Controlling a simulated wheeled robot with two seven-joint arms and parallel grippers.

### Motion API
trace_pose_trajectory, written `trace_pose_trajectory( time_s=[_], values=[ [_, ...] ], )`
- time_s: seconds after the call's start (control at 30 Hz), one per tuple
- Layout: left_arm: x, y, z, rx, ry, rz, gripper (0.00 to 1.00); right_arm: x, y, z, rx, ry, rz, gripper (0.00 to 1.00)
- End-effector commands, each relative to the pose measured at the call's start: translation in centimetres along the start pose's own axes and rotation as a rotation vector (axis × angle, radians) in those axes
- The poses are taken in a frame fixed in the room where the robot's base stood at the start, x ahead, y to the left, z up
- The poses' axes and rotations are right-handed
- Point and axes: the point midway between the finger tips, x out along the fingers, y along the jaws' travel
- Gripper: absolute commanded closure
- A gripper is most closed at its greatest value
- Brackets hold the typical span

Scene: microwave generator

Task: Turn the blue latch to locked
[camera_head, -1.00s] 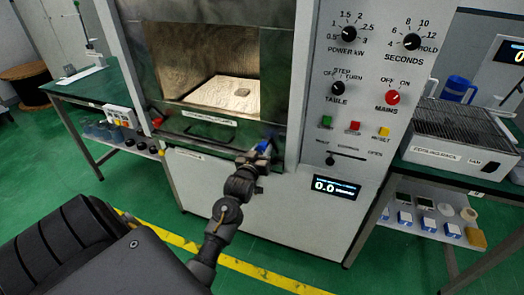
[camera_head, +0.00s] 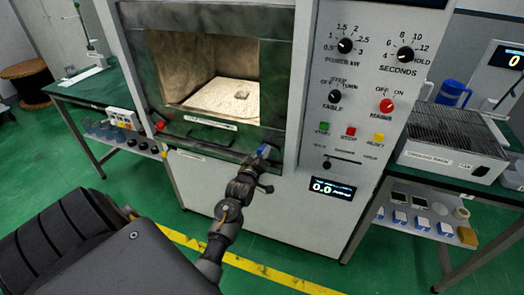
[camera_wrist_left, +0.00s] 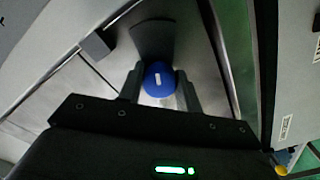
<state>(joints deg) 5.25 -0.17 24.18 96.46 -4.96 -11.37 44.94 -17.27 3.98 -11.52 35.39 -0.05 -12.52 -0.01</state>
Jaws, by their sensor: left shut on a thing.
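The blue latch (camera_head: 263,150) is at the lower right corner of the microwave's window frame. In the left wrist view the blue latch (camera_wrist_left: 158,79) is a round blue knob with a short white mark, and a dark plate shows behind it. My left gripper (camera_head: 259,158) is at the latch, its arm reaching up from below. In the left wrist view the two fingers of my left gripper (camera_wrist_left: 160,88) are on either side of the knob, shut on it. My right gripper is not in view.
The microwave's control panel (camera_head: 365,80) with knobs and buttons is right of the latch. A red knob (camera_head: 159,127) is at the door frame's lower left. Inside the lit chamber lies a small grey piece (camera_head: 241,95). A cooling rack (camera_head: 457,140) stands on the right bench.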

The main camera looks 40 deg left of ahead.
Motion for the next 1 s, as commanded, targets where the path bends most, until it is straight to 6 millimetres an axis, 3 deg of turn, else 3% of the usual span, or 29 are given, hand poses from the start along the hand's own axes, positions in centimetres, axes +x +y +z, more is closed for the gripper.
trace_pose_trajectory(
  time_s=[0.6, 1.0],
  values=[
    [0.1, 0.4, -0.3, -0.579, 0.002, 0.000, 0.89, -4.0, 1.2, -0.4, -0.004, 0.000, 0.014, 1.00],
    [0.1, 0.3, -0.2, -0.845, 0.001, 0.002, 0.89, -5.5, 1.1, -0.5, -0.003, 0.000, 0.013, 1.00]
  ],
)
